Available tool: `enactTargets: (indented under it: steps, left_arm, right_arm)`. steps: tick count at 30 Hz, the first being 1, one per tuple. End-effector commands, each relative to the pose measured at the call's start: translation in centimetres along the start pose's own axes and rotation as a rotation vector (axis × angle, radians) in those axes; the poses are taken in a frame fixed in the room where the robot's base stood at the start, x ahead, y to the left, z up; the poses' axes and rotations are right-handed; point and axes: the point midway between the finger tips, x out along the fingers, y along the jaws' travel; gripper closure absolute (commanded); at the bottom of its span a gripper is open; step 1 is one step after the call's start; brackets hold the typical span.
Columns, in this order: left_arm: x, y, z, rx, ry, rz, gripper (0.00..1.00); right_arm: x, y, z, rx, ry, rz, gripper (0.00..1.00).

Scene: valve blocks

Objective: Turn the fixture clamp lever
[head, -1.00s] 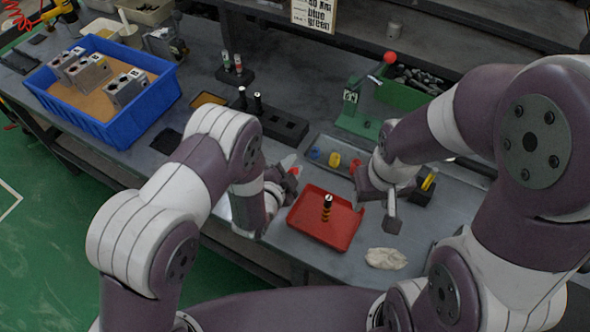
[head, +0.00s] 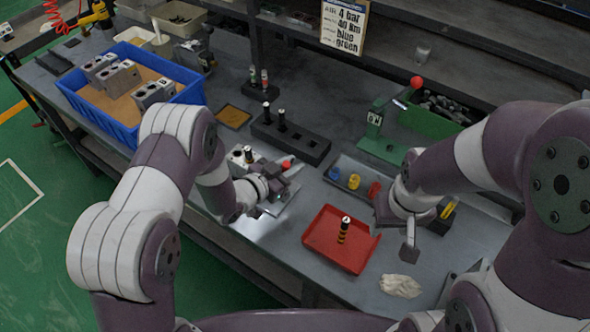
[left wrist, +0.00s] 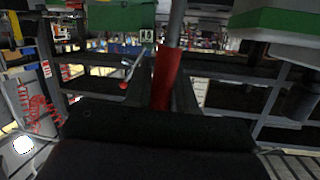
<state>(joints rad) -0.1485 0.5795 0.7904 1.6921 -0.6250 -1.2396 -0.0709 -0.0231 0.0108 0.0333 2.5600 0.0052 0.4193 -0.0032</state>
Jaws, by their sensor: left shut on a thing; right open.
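The clamp lever has a red grip (head: 287,163), which shows at my left gripper. In the left wrist view, its red sleeve (left wrist: 166,78) on a grey rod stands between my fingers. My left gripper (head: 280,178) is shut on this lever. A grey valve block (head: 240,158) with dark-topped holes sits just left of the gripper, partly hidden by my left arm. The fixture base (head: 278,200) shows only in part under the gripper. My right gripper (head: 408,236) is open and empty, above the bench right of the red tray.
A red tray (head: 318,252) holds an upright black-and-orange part. A dark holder (head: 313,150), a green press (head: 380,147) with a red-knobbed lever, and a grey tray of coloured caps (head: 345,172) stand behind. A blue crate (head: 125,130) is left. A pale cloth (head: 400,286) lies in front.

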Motion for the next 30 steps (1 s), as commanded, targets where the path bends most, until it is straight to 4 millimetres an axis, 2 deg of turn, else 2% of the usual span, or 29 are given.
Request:
enactTargets:
  steps: [19, 20, 21, 22, 30]
  left_arm:
    - [0.0, -0.54, -0.19, -0.043, 0.015, 0.01, 1.0]
    - [0.0, -0.54, -0.19, -0.043, 0.015, 0.01, 0.72]
    - [0.0, -0.53, -0.18, -0.043, 0.015, 0.01, 0.59]
    - [-0.01, -0.52, -0.17, -0.043, 0.014, 0.01, 0.55]
    - [-0.09, -0.48, -0.05, -0.045, 0.011, 0.011, 0.55]
  right_arm:
    - [0.11, 0.0, 0.01, 0.0, 0.0, 0.0, 0.49]
    - [0.11, 0.0, 0.01, 0.0, 0.0, 0.0, 0.49]
    - [0.11, 0.0, 0.01, 0.0, 0.0, 0.0, 0.49]
    - [0.11, 0.0, 0.02, 0.0, 0.0, 0.0, 0.49]
    - [0.13, 0.0, 0.01, 0.0, 0.0, 0.0, 0.49]
